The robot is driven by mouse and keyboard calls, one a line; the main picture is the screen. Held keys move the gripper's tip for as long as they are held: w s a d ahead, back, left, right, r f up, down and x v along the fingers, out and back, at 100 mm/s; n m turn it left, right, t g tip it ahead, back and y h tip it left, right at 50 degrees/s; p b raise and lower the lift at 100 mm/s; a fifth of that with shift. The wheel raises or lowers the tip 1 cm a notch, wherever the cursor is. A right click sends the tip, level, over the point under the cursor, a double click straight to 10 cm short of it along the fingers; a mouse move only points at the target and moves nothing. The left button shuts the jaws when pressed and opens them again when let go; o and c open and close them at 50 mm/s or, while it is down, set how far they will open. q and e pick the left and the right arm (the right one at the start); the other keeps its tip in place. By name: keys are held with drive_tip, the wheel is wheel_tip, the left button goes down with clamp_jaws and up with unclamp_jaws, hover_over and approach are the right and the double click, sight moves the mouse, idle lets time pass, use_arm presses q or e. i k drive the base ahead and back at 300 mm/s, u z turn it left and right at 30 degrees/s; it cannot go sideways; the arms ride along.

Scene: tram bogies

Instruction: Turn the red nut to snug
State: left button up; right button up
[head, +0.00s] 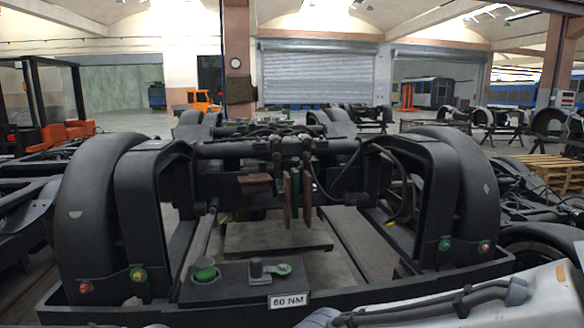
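Two small red nuts show on the bogie frame. One red nut (86,287) is at the foot of the left wheel arch, and another red nut (484,247) is at the foot of the right arch. Beside the left one is a yellow-green nut (138,275). Beside the right one is a green nut (444,245). A dark box with a white "60 NM" label (288,301) is at the front of the frame, with a green round knob (205,270) and a small green-ended part (283,268) on top. Neither gripper shows in the head view.
The black bogie (270,160) fills the middle, with arches on both sides and hanging brown plates (291,195) between. A pale arm link of mine crosses the bottom right. An orange forklift (50,110) stands left, and a wooden pallet (555,170) lies right.

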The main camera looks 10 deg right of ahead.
sight(86, 287)
drive_tip(key=u, duration=1.45)
drive_tip(key=k, duration=0.6)
drive_tip(key=u, duration=0.7)
drive_tip(key=i, duration=1.1)
drive_tip(key=z, duration=0.95)
drive_tip(key=i, duration=0.5)
drive_tip(key=z, duration=0.6)
